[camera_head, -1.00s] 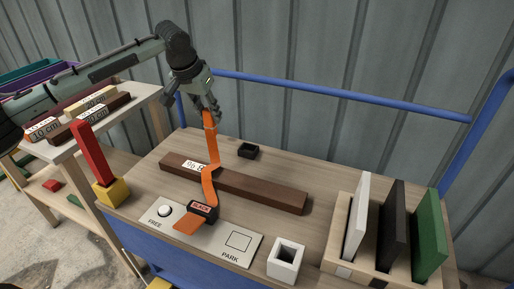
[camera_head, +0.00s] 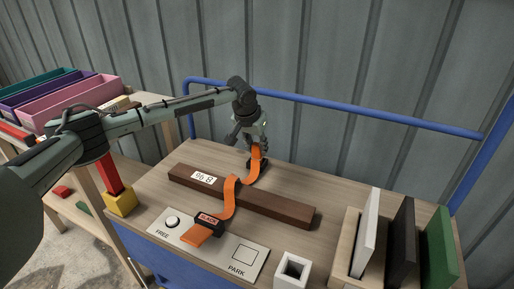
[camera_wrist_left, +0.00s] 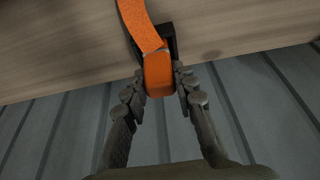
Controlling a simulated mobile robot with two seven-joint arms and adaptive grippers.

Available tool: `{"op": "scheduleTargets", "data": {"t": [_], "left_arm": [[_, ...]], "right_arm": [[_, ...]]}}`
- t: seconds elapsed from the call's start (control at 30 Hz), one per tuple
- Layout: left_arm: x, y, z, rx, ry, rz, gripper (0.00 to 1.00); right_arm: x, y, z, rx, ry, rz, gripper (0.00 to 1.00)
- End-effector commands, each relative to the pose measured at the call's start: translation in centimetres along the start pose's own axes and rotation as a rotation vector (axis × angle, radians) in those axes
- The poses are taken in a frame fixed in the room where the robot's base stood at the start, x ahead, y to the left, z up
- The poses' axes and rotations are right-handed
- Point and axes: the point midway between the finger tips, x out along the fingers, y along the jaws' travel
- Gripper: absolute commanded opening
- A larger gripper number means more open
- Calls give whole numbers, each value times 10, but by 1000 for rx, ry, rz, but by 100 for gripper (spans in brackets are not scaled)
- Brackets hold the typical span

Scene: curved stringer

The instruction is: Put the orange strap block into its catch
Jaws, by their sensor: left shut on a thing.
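My left gripper (camera_head: 256,142) is shut on the orange strap block (camera_wrist_left: 158,76), low at the far side of the bench. The black catch (camera_head: 260,167) is right at the block; it also shows behind the block in the wrist view (camera_wrist_left: 171,38). I cannot tell whether the block is inside the catch or only against it. The orange strap (camera_head: 229,195) runs from the block over the brown beam (camera_head: 270,205) to a black buckle (camera_head: 208,221) with a red-lettered label. My right gripper is not in view.
A plate (camera_head: 215,247) marked FREE and PARK lies in front, with a white round knob on it. A white square holder (camera_head: 292,270) and a rack with white, black and green boards (camera_head: 438,248) stand right. A blue rail (camera_head: 340,110) runs behind.

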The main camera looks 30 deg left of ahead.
Motion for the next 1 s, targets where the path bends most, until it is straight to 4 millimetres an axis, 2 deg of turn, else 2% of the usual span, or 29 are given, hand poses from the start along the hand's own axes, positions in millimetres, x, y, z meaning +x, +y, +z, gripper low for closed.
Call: {"op": "scheduleTargets", "data": {"t": [0.37,0.4,0.57,0.87,1.0], "left_arm": [[5,0,1,-1,2,1,0],[6,0,2,-1,1,1,28],[6,0,2,-1,2,1,48],[5,0,1,0,3,1,48],[-7,0,0,0,3,2,48]], "right_arm": [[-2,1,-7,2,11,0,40],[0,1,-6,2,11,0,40],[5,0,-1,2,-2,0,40],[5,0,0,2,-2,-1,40],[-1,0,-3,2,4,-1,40]]}}
